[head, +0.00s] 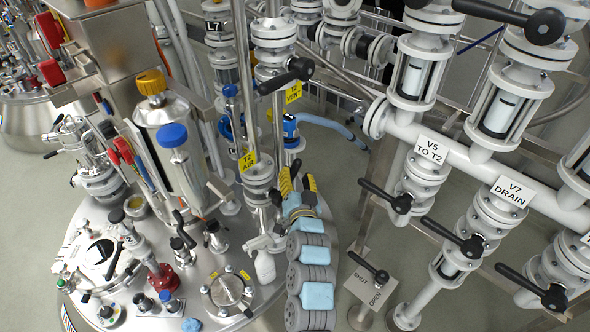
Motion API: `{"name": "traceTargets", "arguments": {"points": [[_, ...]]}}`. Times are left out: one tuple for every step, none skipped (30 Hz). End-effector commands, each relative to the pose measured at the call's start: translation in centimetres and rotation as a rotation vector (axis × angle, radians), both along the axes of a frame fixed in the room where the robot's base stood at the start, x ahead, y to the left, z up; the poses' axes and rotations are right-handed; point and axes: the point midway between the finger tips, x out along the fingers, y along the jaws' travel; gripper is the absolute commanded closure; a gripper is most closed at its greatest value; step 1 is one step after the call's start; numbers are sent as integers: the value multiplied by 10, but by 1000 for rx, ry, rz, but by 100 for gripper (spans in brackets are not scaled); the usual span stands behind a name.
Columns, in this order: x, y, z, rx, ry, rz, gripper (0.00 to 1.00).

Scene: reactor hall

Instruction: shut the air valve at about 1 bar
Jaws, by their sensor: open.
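The yellow T2 AIR label (247,160) hangs on a thin pipe left of centre. Below it is a pale flanged air valve (260,174) standing over the steel vessel lid. A short dark piece, perhaps its handle, shows beside my gripper, but its angle is unclear. My gripper (298,181) has yellow-and-black striped fingers, is open, and points up and away just right of the valve. I cannot tell whether it touches the handle. Nothing is seen between the fingers. No readable pressure gauge shows; a small round dial (136,206) at the left is too small to read.
The T2 VENT valve's black handle (288,75) is above. A white spray bottle (264,262) stands left of my arm. The steel vessel lid (205,268) is crowded with fittings. At right are the V5 handle (388,196), V7 handle (455,238) and a SHUT/OPEN plate (361,290).

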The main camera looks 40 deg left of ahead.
Motion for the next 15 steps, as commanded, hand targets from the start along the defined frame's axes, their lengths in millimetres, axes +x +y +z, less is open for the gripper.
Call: {"name": "traceTargets", "arguments": {"points": [[4, 5, -2, -1, 2, 0, 49], [6, 7, -3, -1, 2, 0, 49], [9, 9, -3, -1, 2, 0, 49], [11, 12, -3, -1, 2, 0, 49], [12, 14, -2, -1, 1, 0, 49], [15, 16, -1, 0, 0, 1, 49], [16, 18, 0, 1, -1, 0, 49], [17, 19, 0, 2, -2, 1, 49], [19, 21, 0, 2, -2, 0, 49], [20, 22, 0, 2, -2, 0, 49], [21, 22, 0, 2, -2, 0, 49], [22, 23, 0, 1, 0, 0, 49], [22, 24, -1, 1, 0, 0, 49], [23, 24, -1, 1, 0, 0, 49], [23, 24, -1, 0, 1, -1, 49]]}}
